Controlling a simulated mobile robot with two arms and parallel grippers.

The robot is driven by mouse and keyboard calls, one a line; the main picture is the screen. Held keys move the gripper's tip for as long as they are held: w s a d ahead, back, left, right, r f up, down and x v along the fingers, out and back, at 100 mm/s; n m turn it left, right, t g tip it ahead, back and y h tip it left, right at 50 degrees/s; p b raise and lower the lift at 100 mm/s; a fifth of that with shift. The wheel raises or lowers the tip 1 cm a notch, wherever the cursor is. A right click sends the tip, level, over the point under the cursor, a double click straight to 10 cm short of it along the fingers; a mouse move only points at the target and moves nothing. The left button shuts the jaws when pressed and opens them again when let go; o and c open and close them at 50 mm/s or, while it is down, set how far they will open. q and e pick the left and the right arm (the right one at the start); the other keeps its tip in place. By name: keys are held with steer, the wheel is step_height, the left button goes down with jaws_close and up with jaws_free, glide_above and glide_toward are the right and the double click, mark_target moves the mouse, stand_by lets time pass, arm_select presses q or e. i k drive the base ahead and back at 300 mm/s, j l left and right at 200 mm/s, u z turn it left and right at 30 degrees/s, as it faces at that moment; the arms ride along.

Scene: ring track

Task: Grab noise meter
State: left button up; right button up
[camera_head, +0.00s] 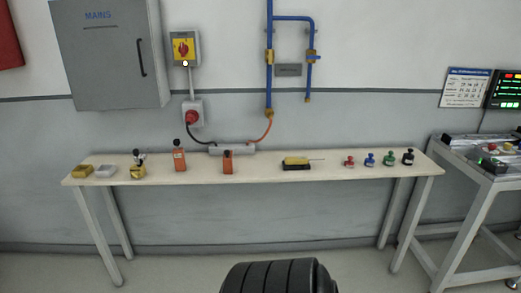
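Two orange upright instruments with black tops stand on the long narrow table (260,174). The taller orange instrument (180,160) is left of the middle, near the back edge. The shorter orange instrument (228,165) is near the middle. Either could be the noise meter; the labels are too small to read. A yellow device with a black base and thin rod (298,163) lies right of them. Neither of my grippers is in view.
Gold and silver blocks (82,171) and a brass item with black knobs (138,168) are at the table's left. Several small coloured knobbed pieces (370,159) stand at the right. A wheeled bench (480,165) adjoins the right end. Wall pipes (269,80) rise behind.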

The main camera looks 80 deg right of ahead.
mark_target(180, 162)
steer(key=z, duration=2)
